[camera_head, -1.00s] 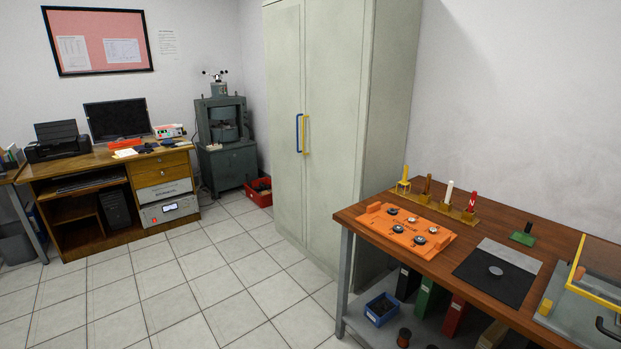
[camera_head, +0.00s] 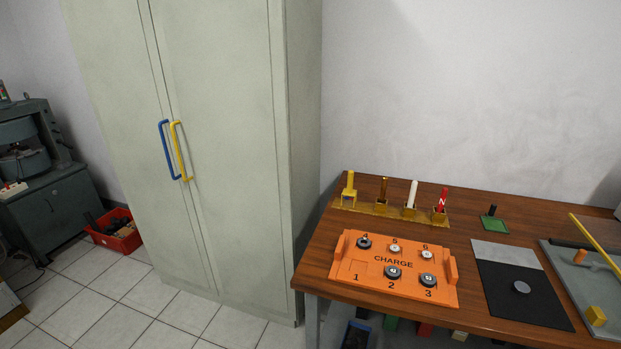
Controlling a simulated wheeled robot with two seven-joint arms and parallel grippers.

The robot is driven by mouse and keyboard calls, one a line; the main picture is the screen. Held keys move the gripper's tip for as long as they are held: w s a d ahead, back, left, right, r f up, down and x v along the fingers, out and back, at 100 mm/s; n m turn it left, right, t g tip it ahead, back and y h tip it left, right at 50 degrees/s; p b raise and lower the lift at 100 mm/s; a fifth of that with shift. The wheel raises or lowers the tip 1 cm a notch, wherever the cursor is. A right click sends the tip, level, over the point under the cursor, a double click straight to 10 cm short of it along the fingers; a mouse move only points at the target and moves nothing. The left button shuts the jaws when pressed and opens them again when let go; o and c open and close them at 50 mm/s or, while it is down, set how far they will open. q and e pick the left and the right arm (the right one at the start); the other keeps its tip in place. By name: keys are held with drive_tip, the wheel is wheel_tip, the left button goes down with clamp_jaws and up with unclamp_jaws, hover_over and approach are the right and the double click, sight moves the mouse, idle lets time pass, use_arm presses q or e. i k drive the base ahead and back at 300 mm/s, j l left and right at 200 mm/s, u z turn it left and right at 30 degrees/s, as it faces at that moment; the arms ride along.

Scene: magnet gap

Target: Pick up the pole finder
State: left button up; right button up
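A red upright tool marked with a white N (camera_head: 442,201), which looks like the pole finder, stands at the right end of a yellowish rack (camera_head: 376,207) on the wooden bench. A white-handled tool (camera_head: 411,196), a brown-handled tool (camera_head: 382,190) and a yellow tool (camera_head: 349,187) stand in the same rack to its left. Neither of my grippers is in view.
An orange tray marked CHARGE (camera_head: 352,268) with several round pieces lies in front of the rack. A tall cabinet (camera_head: 230,120) stands left.

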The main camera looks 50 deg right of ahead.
sight(348, 191)
drive_tip(key=i+j+z, duration=0.1)
drive_tip(key=i+z, duration=0.15)
drive_tip(key=i, duration=0.2)
drive_tip(key=i+j+z, duration=0.15)
drive_tip(key=i+z, duration=0.15)
drive_tip(key=i+j+z, duration=0.25)
drive_tip(key=i, duration=0.25)
